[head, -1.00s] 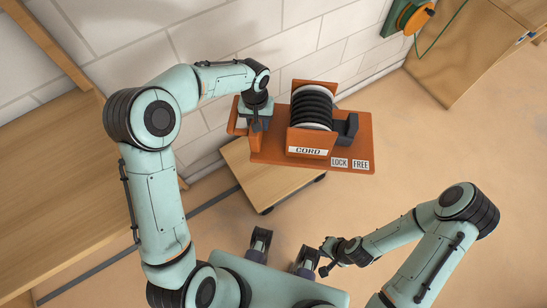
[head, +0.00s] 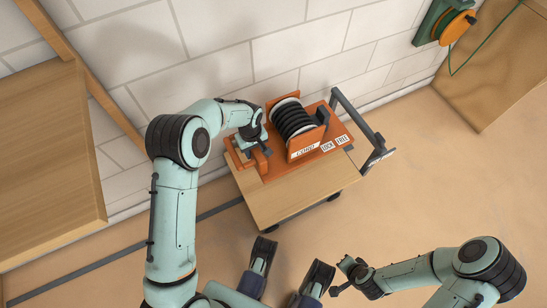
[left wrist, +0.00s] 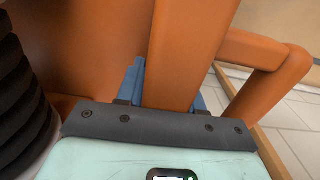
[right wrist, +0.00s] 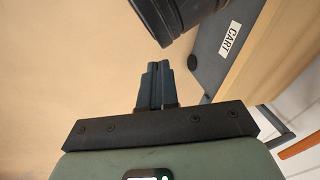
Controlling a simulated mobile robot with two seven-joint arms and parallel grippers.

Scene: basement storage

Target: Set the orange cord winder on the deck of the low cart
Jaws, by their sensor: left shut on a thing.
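The orange cord winder (head: 306,142) has a black cord spool and CORD, LOCK and FREE labels. It is over the rear part of the low cart's wooden deck (head: 285,203); I cannot tell whether its base touches the deck. My left gripper (head: 259,155) is shut on the winder's orange handle at its left end. In the left wrist view the blue fingers straddle an orange post (left wrist: 185,50), their tips partly hidden. My right gripper (head: 337,291) is shut and empty, away from the winder; its fingertips (right wrist: 157,68) are together in the right wrist view.
The cart's grey push handle (head: 362,130) rises at its right end. A white block wall (head: 230,50) is close behind. A wooden bench (head: 50,165) is at left, a wooden cabinet (head: 490,70) at right. A green-and-orange reel (head: 452,25) hangs on the wall.

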